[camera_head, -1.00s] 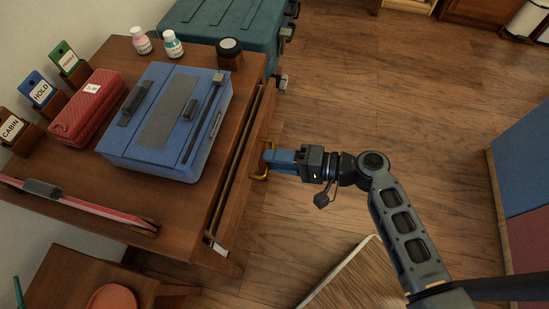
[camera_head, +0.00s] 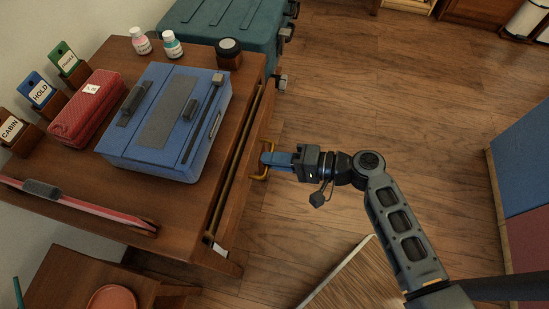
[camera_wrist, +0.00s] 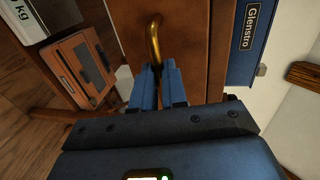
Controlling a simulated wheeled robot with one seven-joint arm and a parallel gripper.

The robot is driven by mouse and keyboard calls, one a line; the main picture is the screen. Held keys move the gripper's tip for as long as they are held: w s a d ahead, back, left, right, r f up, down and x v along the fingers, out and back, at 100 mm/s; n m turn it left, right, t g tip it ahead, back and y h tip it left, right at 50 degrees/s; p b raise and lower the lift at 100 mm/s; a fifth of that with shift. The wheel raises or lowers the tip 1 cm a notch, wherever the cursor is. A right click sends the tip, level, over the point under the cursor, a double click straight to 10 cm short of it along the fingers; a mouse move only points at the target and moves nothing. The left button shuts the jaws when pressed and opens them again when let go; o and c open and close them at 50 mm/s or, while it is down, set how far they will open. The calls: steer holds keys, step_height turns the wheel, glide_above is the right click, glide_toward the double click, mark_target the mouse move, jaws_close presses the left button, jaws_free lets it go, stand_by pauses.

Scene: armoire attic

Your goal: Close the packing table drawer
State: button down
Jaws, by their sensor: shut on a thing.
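The packing table (camera_head: 185,215) stands at the left in the head view. Its drawer (camera_head: 250,165) is on the right side and shows as a narrow dark gap along the tabletop edge, so it looks slightly open. The drawer has a brass handle (camera_head: 263,172), which also shows in the wrist view (camera_wrist: 154,42). My gripper (camera_head: 268,159) is at the handle, with its blue fingers (camera_wrist: 158,85) closed on it. The fingers partly hide the lower end of the handle in the wrist view.
On the table are a blue case (camera_head: 165,125), a red pouch (camera_head: 88,108), two small bottles, a dark jar (camera_head: 229,53) and labelled tag holders. A teal trunk (camera_head: 230,25) stands behind. Open wooden floor lies to the right.

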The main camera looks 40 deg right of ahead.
mark_target(255, 157)
steer(key=shift+r+x, duration=0.2)
steer(key=shift+x, duration=0.85)
steer(key=shift+r+x, duration=0.25)
steer(key=shift+x, duration=0.8)
steer(key=shift+w+a, duration=0.1)
steer(key=c, duration=1.2)
jaws_free()
steer(key=shift+v, duration=3.9)
